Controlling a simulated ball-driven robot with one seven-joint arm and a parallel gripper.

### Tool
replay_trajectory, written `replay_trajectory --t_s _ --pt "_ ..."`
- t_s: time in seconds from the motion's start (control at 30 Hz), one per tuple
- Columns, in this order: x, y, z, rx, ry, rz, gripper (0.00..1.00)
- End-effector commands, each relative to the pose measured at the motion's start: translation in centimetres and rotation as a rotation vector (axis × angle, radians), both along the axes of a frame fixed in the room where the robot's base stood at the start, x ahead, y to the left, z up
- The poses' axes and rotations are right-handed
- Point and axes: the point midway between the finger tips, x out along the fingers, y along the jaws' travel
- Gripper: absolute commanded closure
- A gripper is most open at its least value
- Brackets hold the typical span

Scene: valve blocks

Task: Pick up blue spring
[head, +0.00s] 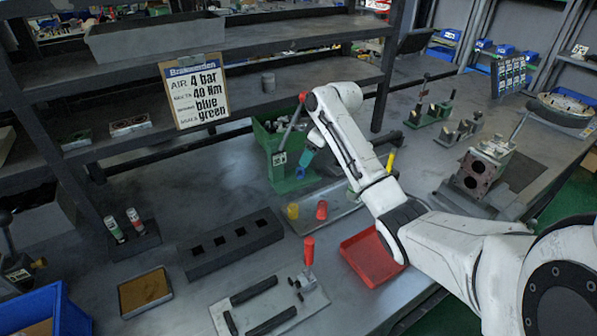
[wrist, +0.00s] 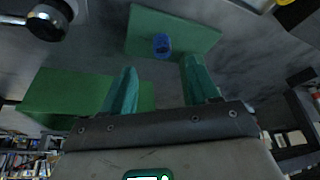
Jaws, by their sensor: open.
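The blue spring (wrist: 162,45) stands on a green plate (wrist: 205,42) in the wrist view, between and beyond my fingertips. In the head view a small blue piece, apparently the spring (head: 300,173), shows just below my gripper (head: 307,160), at the base of the green press (head: 280,160). My gripper also shows in the wrist view (wrist: 158,72), with two teal fingers apart and nothing between them. The fingertips do not appear to touch the spring.
The press's red-tipped lever (head: 292,125) rises close to my gripper. A tray with yellow and red pieces (head: 321,210) lies in front of the press. A red tray (head: 370,258), a dark slotted block (head: 230,245) and a fixture plate (head: 270,305) stand nearer. Shelves (head: 250,98) rise behind.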

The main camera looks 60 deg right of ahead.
Motion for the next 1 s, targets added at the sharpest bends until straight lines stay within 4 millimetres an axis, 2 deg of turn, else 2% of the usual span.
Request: replay_trajectory --t_s 0.1,0.33,0.6,0.93,1.0 --pt "0.5 0.0 -1.4 0.001 0.001 0.000 0.40" --pt "1.0 0.1 -2.9 0.001 0.002 -0.001 0.40" --pt "2.2 0.2 -6.3 0.000 0.002 0.001 0.40" --pt "2.5 0.2 -6.9 -0.001 -0.001 0.000 0.40" --pt "2.5 0.2 -6.9 -0.001 -0.001 0.001 0.47"
